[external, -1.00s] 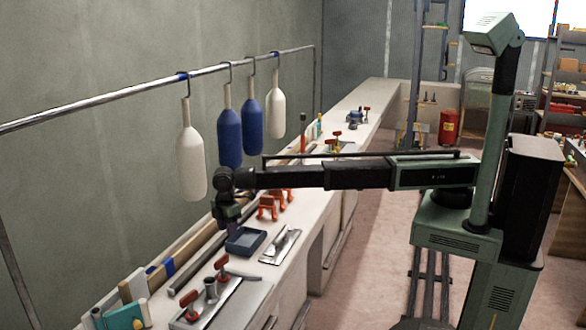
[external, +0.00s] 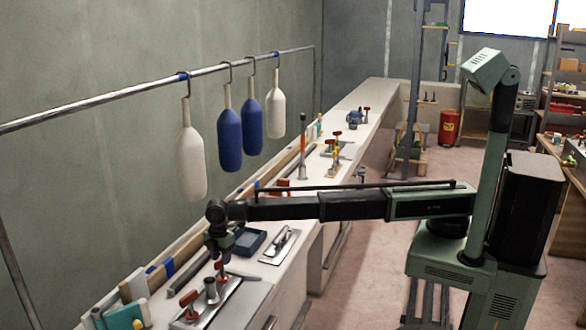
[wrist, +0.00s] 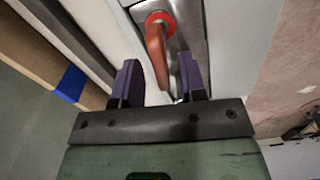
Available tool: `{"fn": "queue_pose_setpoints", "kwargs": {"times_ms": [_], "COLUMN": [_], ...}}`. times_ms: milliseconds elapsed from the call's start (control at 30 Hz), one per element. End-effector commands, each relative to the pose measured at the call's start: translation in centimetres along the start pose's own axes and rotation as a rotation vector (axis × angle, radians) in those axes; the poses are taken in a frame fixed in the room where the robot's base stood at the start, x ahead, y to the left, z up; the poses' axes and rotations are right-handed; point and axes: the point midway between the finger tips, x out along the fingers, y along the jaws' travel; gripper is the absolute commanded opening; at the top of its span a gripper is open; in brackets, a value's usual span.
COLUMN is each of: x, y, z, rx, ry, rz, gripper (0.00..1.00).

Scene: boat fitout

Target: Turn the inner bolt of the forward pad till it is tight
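The nearest pad is a metal plate (external: 207,312) with a grey post (external: 211,290) between two red-handled bolts, one (external: 188,304) on the left and one (external: 220,277) on the right. I cannot tell from the pictures whether it is the forward pad. My gripper (external: 219,262) points down just above the right bolt. In the wrist view, my gripper's purple fingers (wrist: 159,78) are open. The red handle (wrist: 157,50) reaches back between the fingertips, with a gap on both sides. Any contact or depth is unclear, and the bolt's tightness does not show.
A dark blue tray (external: 250,241) and a plate with a tool (external: 281,246) lie beyond my gripper on the bench. White and blue bottle-shaped things hang from a rail (external: 150,95) above. A teal item (external: 122,318) stands front left. Another red-handled pad (external: 335,158) is farther along.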

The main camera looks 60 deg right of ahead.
Motion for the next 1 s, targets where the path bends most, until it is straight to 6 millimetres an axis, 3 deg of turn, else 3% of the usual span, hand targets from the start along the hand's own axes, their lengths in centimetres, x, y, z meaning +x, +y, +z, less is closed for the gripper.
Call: {"fn": "queue_pose_setpoints", "kwargs": {"times_ms": [33,67,333,600,1000], "x": [1.42,1.57,1.32,1.32,1.33], "y": [0.01,0.00,0.00,0.00,0.00], "z": [0.00,0.00,0.00,0.00,0.01], "rx": [0.000,0.000,0.000,0.000,0.044], "ry": [0.000,0.000,0.000,0.000,0.000], "rz": [0.000,0.000,0.000,0.000,0.000], "gripper": [0.38,0.38,0.38,0.00,0.00]}}
